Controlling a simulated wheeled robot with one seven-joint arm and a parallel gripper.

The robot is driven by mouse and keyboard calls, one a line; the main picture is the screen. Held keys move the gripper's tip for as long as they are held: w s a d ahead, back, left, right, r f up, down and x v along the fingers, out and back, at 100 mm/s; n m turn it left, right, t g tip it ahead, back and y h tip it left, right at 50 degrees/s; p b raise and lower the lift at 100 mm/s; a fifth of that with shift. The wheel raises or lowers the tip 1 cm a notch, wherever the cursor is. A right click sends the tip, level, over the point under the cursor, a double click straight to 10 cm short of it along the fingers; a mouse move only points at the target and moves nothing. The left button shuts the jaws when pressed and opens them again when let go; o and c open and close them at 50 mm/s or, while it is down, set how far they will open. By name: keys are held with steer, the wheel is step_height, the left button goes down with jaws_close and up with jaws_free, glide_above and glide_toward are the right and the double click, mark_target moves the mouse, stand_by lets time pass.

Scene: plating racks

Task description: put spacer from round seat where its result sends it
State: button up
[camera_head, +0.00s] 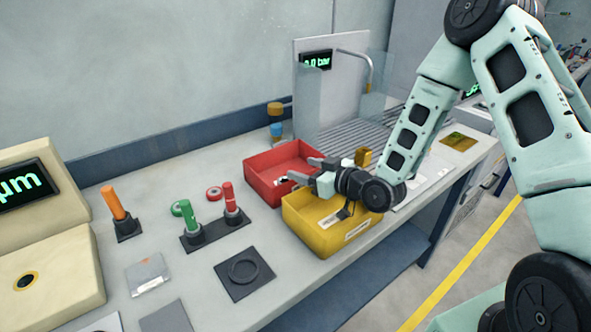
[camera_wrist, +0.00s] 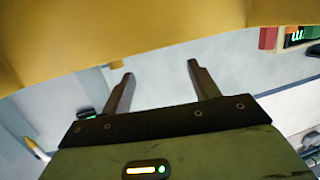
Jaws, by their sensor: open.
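My gripper (camera_head: 298,168) reaches from the right over the yellow bin, with its fingertips above the red bin (camera_head: 262,181). Its two fingers are apart with nothing between them in the wrist view (camera_wrist: 160,72). A small pale and dark item (camera_head: 282,181) shows inside the red bin below the fingertips; I cannot tell whether it is the spacer. The dark square plate with a round ring-shaped seat (camera_head: 245,272) lies at the front of the bench, and no spacer is distinct on it. The yellow bin (camera_head: 325,238) stands in front of the red one; its inside is partly hidden by my arm.
An orange peg (camera_head: 113,202) stands at the left. A tan gauge (camera_head: 60,262) reads "µm". A clear-sided station (camera_head: 330,90) stands at the back.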

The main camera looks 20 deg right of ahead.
steer(key=s+a+r+n+g+h, duration=0.2)
steer(key=s+a+r+g+h, duration=0.15)
steer(key=s+a+g, duration=0.75)
steer(key=s+d+r+g+h, duration=0.1)
steer(key=s+r, duration=0.2)
steer(key=s, duration=0.8)
steer(key=s+d+r+g+h, duration=0.1)
steer(key=s+r+h, duration=0.1)
steer(key=s, duration=1)
steer(key=shift+r+g, duration=0.4)
steer(key=shift+r, duration=0.45)
steer(key=shift+h, duration=0.25)
